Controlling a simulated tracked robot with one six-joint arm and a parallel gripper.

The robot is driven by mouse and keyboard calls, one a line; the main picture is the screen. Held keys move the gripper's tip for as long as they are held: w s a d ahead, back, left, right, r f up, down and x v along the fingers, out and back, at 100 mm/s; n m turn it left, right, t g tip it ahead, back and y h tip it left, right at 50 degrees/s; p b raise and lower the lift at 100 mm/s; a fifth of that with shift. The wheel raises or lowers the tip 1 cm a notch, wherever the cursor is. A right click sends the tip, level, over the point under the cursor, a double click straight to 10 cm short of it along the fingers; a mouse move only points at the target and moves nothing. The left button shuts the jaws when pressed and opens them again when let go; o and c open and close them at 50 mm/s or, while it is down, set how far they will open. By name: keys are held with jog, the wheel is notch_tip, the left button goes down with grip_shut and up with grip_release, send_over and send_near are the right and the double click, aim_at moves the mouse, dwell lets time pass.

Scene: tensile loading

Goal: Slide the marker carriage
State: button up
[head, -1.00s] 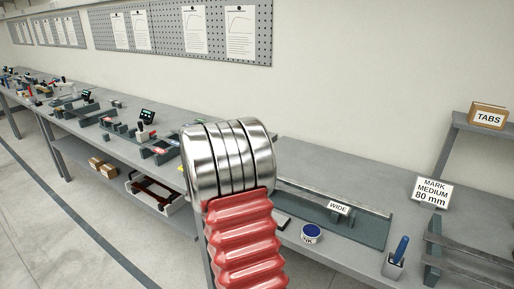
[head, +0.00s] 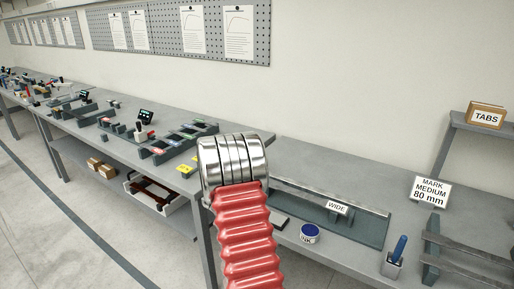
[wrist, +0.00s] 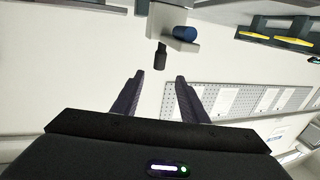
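A pale block (wrist: 172,28) carrying a blue cylinder (wrist: 186,32) shows at the top of the wrist view, with a dark stub (wrist: 160,54) below it. It may be the marker carriage, but I cannot tell for certain. My gripper (wrist: 159,76) is open and empty, its two dark fingers apart. The stub lies beyond the fingertips, roughly in line with the gap, and does not appear to touch them. In the head view my own arm hides the gripper. A sign (head: 430,191) there reads "MARK MEDIUM 80 mm".
In the head view, a grey bench (head: 330,165) holds a dark plate labelled WIDE (head: 337,208), a blue-topped ink tin (head: 310,233) and a blue-handled tool (head: 400,248) in a cup. A TABS box (head: 486,116) sits on a raised shelf. Coloured trays (head: 185,138) stand left.

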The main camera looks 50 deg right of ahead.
jog(key=x, duration=1.3)
jog(key=shift+a, duration=0.1)
grip_shut()
dwell(0.4)
